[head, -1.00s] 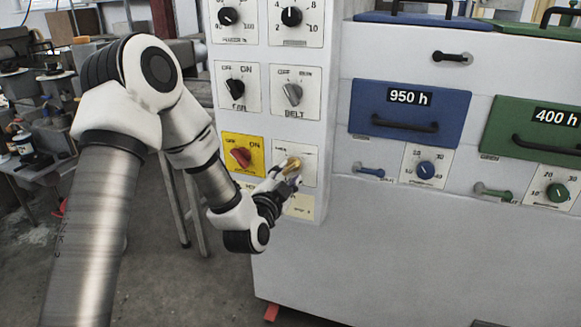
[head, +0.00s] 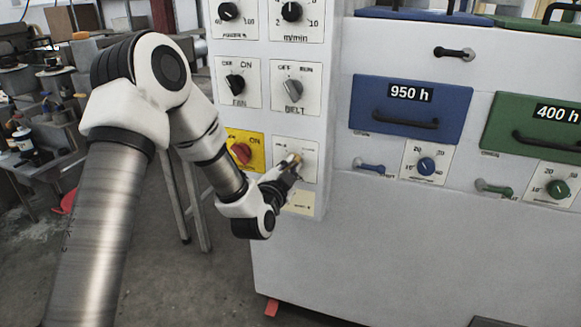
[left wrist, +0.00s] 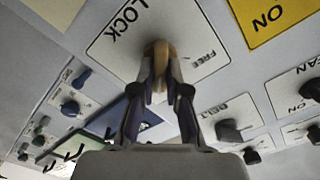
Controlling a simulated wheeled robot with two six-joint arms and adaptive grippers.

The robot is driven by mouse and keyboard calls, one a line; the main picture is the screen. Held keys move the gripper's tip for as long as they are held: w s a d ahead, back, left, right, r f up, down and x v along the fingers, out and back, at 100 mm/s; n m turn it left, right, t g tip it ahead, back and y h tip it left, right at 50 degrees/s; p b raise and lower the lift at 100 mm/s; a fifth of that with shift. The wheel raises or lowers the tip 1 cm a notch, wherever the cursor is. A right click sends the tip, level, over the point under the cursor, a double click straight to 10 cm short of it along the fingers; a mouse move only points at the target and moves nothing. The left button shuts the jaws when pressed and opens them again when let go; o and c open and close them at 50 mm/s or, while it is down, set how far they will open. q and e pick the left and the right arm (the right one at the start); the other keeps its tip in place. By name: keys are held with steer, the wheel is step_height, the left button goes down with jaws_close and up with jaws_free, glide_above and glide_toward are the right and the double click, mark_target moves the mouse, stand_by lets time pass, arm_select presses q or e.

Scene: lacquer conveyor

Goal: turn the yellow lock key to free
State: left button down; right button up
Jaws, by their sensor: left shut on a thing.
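The yellow lock key (head: 296,157) sits on a pale plate (head: 308,152) low on the white control panel. My left gripper (head: 291,162) reaches it from below left, with its fingertips shut on the key. In the left wrist view, the fingers (left wrist: 160,75) close on the brass-yellow key (left wrist: 157,50) from both sides. There the plate (left wrist: 122,45) reads LOCK to the upper left of the key and FREE to its right. The fingers hide much of the key, so I cannot tell its exact angle. My right gripper is not in view.
A red knob (head: 240,153) on a yellow plate is close to the left of the key. The FAN knob (head: 235,84) and BELT knob (head: 292,90) are above. Blue (head: 410,108) and green (head: 530,126) drawers are to the right.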

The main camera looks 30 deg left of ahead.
arm_select(q)
steer(key=n+b, duration=0.1)
steer(key=n, duration=0.3)
steer(key=shift+a+n, duration=0.1)
steer(key=shift+n, duration=0.3)
steer(key=n+b, duration=0.2)
steer(key=n, duration=0.3)
steer(key=n+b, duration=0.2)
steer(key=n, duration=0.3)
steer(key=n+b, duration=0.2)
steer(key=n, duration=0.2)
steer(key=shift+s+a+n, duration=0.1)
steer(key=shift+a+n, duration=0.2)
steer(key=shift+n, duration=0.1)
steer(key=shift+f, duration=0.1)
stand_by(0.6)
steer(key=c, duration=1.2)
jaws_free()
